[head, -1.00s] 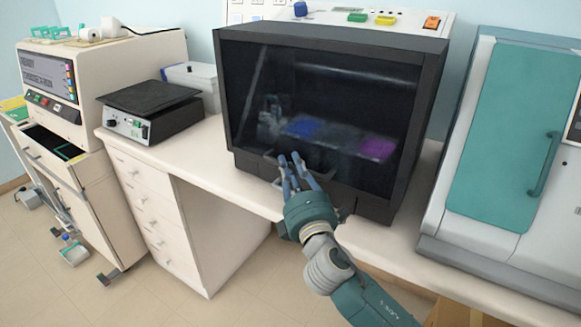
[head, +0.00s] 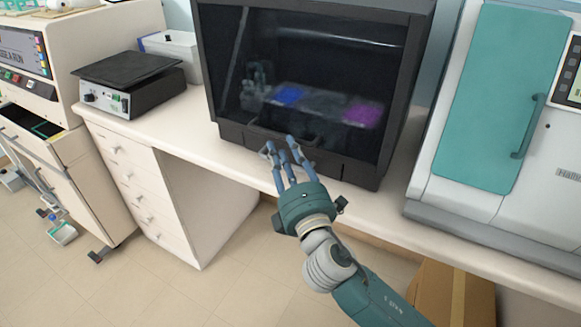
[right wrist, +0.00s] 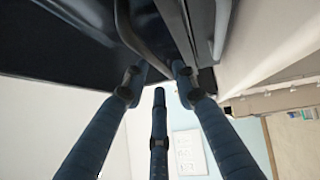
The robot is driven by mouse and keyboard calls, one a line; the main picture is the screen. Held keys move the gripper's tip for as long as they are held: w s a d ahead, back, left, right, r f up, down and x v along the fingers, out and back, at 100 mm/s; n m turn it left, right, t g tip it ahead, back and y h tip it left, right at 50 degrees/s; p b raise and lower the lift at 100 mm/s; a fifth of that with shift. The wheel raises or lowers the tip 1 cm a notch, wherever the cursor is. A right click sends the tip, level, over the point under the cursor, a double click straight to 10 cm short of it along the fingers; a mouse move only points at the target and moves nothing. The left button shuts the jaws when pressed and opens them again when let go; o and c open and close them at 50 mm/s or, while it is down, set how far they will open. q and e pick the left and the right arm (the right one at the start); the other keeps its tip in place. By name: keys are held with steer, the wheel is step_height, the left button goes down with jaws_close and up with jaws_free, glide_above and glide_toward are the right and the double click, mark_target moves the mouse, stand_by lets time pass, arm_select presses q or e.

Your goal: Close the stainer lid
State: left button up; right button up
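The stainer (head: 222,95) is a black box on the white counter. Its dark glass front lid (head: 315,62) covers the front and looks down and closed; blue and purple trays show dimly through it. A handle (head: 262,134) sits at the lid's lower edge, partly hidden by my fingers. My right gripper (head: 284,148) is just in front of this lower edge, fingers apart and pointing up at it. In the right wrist view the fingertips (right wrist: 158,82) are spread with nothing between them, close below a dark curved bar (right wrist: 150,35). Contact cannot be told. My left gripper is out of view.
A hotplate-like device (head: 128,85) stands left of the stainer on the counter (head: 205,150). A white machine with a teal door (head: 495,100) stands close on the right. A cardboard box (head: 450,292) is under the counter. Open floor lies at the lower left.

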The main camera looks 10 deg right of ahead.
steer(key=r+v, duration=0.1)
steer(key=v, duration=0.5)
steer(key=shift+f, duration=0.4)
steer(key=shift+s+d, duration=0.15)
